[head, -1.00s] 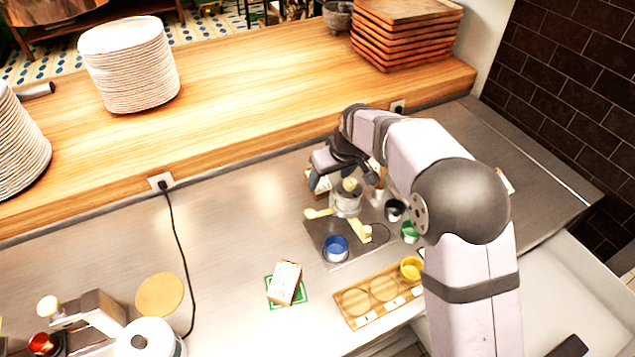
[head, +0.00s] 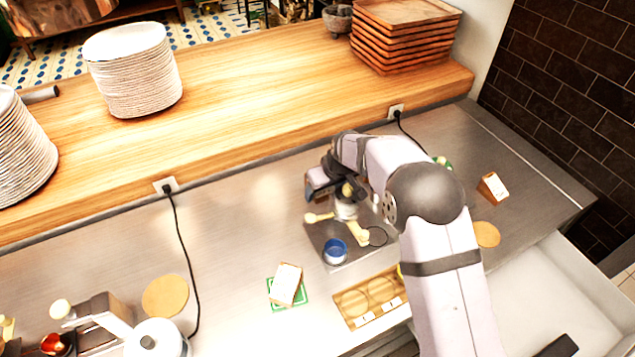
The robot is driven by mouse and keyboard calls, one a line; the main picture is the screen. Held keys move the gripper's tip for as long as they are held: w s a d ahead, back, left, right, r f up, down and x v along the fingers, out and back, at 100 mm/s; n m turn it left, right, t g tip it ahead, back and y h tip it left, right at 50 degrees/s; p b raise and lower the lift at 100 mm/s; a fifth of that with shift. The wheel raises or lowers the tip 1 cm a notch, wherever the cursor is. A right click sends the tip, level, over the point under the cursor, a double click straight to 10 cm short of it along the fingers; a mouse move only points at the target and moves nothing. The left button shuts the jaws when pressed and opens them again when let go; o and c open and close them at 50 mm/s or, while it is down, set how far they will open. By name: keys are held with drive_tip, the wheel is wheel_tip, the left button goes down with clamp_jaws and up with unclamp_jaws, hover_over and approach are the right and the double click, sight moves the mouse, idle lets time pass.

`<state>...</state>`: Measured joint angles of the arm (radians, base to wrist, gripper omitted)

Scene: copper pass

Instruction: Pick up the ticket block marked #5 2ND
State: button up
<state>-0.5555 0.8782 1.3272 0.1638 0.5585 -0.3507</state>
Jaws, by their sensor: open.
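One white-faced ticket block (head: 286,284) with wooden sides lies tilted across a green-bordered square (head: 273,303) at the front centre. A second ticket block (head: 493,187), wooden with a white face, stands on the steel counter at the right. The print on both is too small to read, so I cannot tell which is #5 2ND. My gripper (head: 322,182) is at the back of the grey tray, beside the metal pot, apart from both blocks. It is open; its fingertips are partly hidden and I see no block in it.
The grey tray (head: 345,262) holds a metal pot with cream knobs (head: 346,210) and a blue cup (head: 335,251). A wooden rack (head: 352,322) is in front.

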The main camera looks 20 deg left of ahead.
sight(324, 195)
drive_tip(key=shift+w+a+f, duration=0.15)
drive_tip(key=shift+f, duration=0.4)
drive_tip(key=c, duration=1.2)
drive_tip(key=shift+w+r, duration=0.1)
drive_tip(key=shift+r, duration=0.45)
wheel_tip(324, 195, up, 9)
drive_tip(key=b, duration=0.3)
